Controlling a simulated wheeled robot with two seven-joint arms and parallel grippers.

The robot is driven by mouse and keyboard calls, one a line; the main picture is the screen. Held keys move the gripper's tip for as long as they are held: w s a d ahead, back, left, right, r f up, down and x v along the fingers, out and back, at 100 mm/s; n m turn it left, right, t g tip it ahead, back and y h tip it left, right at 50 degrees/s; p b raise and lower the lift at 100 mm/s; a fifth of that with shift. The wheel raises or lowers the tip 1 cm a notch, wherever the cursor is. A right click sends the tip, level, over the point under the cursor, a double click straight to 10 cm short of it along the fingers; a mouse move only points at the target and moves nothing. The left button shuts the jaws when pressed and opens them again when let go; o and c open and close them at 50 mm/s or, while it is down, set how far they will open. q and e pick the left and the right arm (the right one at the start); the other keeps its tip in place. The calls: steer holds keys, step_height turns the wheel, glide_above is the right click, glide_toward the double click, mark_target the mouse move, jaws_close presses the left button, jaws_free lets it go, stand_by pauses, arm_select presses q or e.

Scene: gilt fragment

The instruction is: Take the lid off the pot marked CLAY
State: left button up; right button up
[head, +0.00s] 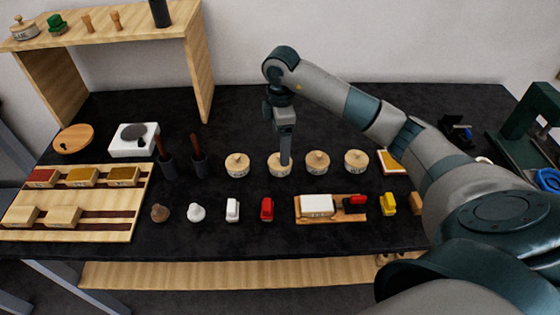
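Several small round wooden-lidded pots stand in a row at the middle of the black table: a far left pot (237,168), a second pot (275,170), a third pot (317,168) and a far right pot (357,167). Their front labels are too small to read, so I cannot tell which is marked CLAY. My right gripper (285,160) points straight down over the second pot, its fingertips at the lid and hiding the lid's middle. The fingers look like one narrow strip, so whether they are shut on the lid's knob is unclear. My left gripper is out of view.
A labelled pot (24,30) stands on the wooden shelf (140,43) at the back left.

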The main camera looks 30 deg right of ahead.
steer(key=shift+f+p, duration=0.5)
steer(key=shift+f, duration=0.1)
step_height(320, 180, down, 3)
steer(key=shift+a+p, duration=0.1)
steer(key=shift+p, duration=0.65)
steer(key=shift+f, duration=0.45)
steer(key=c, duration=1.1)
